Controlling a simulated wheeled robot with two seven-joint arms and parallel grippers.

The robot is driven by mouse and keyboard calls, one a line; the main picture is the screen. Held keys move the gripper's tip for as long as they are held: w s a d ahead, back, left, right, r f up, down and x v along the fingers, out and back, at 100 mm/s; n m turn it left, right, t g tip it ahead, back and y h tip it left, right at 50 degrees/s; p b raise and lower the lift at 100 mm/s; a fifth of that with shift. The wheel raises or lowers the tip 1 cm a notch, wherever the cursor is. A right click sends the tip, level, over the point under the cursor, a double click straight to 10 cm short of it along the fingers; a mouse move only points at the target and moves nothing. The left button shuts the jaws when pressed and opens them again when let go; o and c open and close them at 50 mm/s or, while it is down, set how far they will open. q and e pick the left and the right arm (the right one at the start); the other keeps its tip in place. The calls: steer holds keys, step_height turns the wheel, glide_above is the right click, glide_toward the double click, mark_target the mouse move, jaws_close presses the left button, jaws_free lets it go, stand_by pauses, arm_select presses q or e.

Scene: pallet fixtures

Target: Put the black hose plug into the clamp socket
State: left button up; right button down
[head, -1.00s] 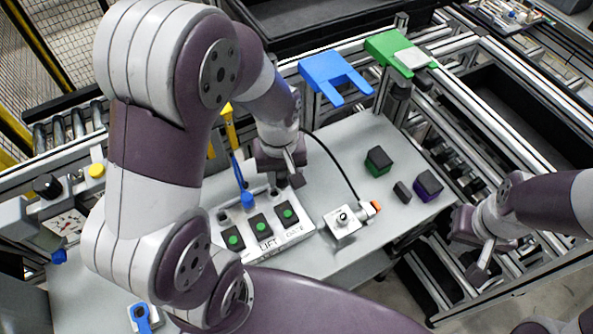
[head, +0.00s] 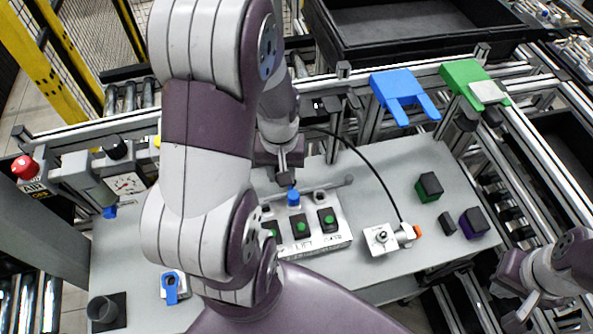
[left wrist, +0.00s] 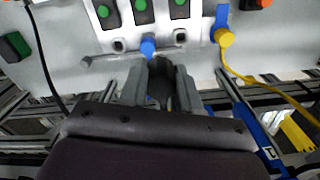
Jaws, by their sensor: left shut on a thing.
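My left gripper (head: 287,180) is over the back edge of the socket panel (head: 335,240). In the left wrist view its fingers (left wrist: 160,90) are shut on a dark piece, the black hose plug (left wrist: 161,76); its tip is hard to make out. The black hose (head: 372,170) arcs from behind this gripper to a grey fitting. A blue plug (head: 293,197) sits in the middle socket, just beyond my fingertips. The socket on the GATE side (left wrist: 119,45) is empty. My arm hides the panel's left label and the clamp socket in the head view. My right gripper (head: 522,302) is low at the right, its jaw opening unclear.
A metal block (head: 379,240) with an orange-ended fitting (head: 409,233) stands right of the panel. Green (head: 428,187) and purple (head: 474,223) blocks lie farther right. A grey rod (head: 337,184) lies behind the panel.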

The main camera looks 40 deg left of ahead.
arm_select(q)
steer(key=a, duration=0.1)
steer(key=s+a, duration=0.1)
steer(key=a, duration=0.1)
steer(key=s+a, duration=0.1)
steer(key=shift+a, duration=0.35)
steer(key=shift+f, duration=0.1)
step_height(320, 180, down, 12)
steer(key=b, duration=0.8)
steer(key=shift+f+b, duration=0.2)
steer(key=shift+b, duration=0.2)
steer(key=shift+f, duration=0.25)
steer(key=shift+r, duration=0.1)
stand_by(0.8)
steer(key=shift+f+b, duration=0.75)
steer(key=shift+f, duration=0.8)
